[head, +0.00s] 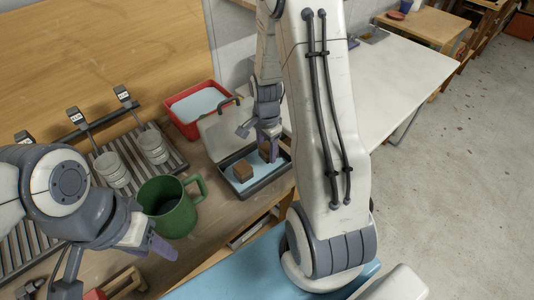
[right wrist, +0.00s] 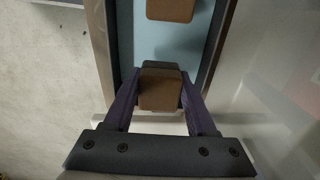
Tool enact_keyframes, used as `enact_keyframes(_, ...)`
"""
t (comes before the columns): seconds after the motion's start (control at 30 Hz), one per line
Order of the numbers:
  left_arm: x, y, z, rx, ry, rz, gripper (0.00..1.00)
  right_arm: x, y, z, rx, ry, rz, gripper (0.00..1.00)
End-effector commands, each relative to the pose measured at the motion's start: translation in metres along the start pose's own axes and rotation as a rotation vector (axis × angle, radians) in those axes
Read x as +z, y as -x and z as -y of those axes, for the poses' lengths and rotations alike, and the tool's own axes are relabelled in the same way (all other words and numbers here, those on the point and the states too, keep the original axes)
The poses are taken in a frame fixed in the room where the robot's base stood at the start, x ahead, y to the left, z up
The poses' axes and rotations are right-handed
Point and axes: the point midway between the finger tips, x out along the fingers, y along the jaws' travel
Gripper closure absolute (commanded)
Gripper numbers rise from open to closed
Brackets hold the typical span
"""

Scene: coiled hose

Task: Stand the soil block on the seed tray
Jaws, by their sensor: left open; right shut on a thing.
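My right gripper (head: 268,146) is shut on a brown soil block (right wrist: 160,90), which sits between its two purple fingers. I cannot tell whether the held block touches the case floor. My left gripper (head: 152,244) is open and empty at the lower left. I cannot tell for certain which container is the seed tray.
A red tray (head: 187,128) with a pale inside stands behind the case. A green mug (head: 167,211) stands left of it. Stacked pale cups (head: 112,170) stand on a dark slatted rack (head: 174,157). A white table (head: 405,72) at the right is mostly clear.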

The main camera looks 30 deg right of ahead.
Motion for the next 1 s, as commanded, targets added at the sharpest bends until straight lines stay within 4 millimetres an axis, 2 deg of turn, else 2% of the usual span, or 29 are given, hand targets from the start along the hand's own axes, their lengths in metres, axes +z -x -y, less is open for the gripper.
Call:
enact_keyframes(0.03,0.000,0.001,0.000,0.000,0.000,0.000,0.48,0.001,-0.009,-0.001,0.005,0.001,0.002,0.99)
enact_keyframes(0.13,0.000,0.001,0.000,0.000,0.000,0.000,0.48,0.001,-0.020,-0.001,0.003,0.001,0.001,0.99)
enact_keyframes(0.57,0.000,-0.002,0.000,0.000,0.000,0.000,0.48,0.000,-0.027,0.000,0.000,0.002,0.000,0.99)
enact_keyframes(0.6,0.000,-0.001,0.000,0.000,0.000,0.000,0.48,0.000,-0.025,0.000,0.000,0.002,0.000,0.28)
enact_keyframes(0.63,0.000,-0.001,0.000,0.000,0.000,0.000,0.48,0.000,-0.025,0.000,0.000,0.002,0.000,0.16)
enact_keyframes(0.67,0.000,-0.001,0.000,0.000,0.000,0.000,0.48,0.000,-0.025,0.000,0.000,0.002,0.000,0.13)
enact_keyframes(1.0,0.000,0.002,0.000,0.000,0.000,0.000,0.48,0.000,-0.022,0.000,0.000,0.002,0.000,0.13)
